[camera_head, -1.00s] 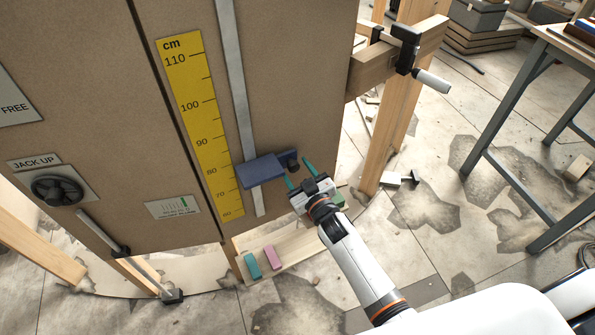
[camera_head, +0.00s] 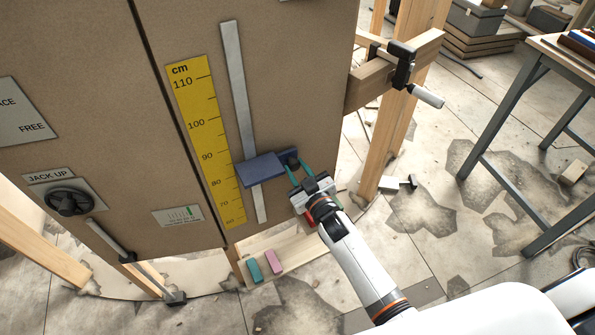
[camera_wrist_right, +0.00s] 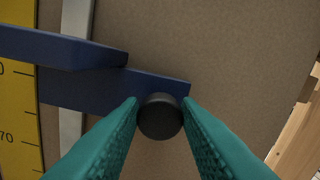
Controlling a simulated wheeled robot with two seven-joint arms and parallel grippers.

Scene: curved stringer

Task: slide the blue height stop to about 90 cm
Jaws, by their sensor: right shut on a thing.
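The blue height stop (camera_head: 262,169) sits on a grey vertical rail (camera_head: 238,100) on a brown panel. Its left end is beside the yellow cm scale (camera_head: 207,140), at roughly the 80 mark. A black knob (camera_wrist_right: 160,116) is at the stop's right end. My right gripper (camera_head: 299,168) has its teal fingers on either side of this knob and is shut on it, as the right wrist view (camera_wrist_right: 160,120) shows. The stop's blue plate (camera_wrist_right: 85,90) is behind and left of the knob there. My left gripper is not in view.
A black clamp (camera_head: 402,65) with a white handle juts from a wooden beam right of the panel. Teal (camera_head: 255,271) and pink (camera_head: 273,261) blocks lie on a low board below. A jack-up knob (camera_head: 68,200) is at left. The rail above the stop is clear.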

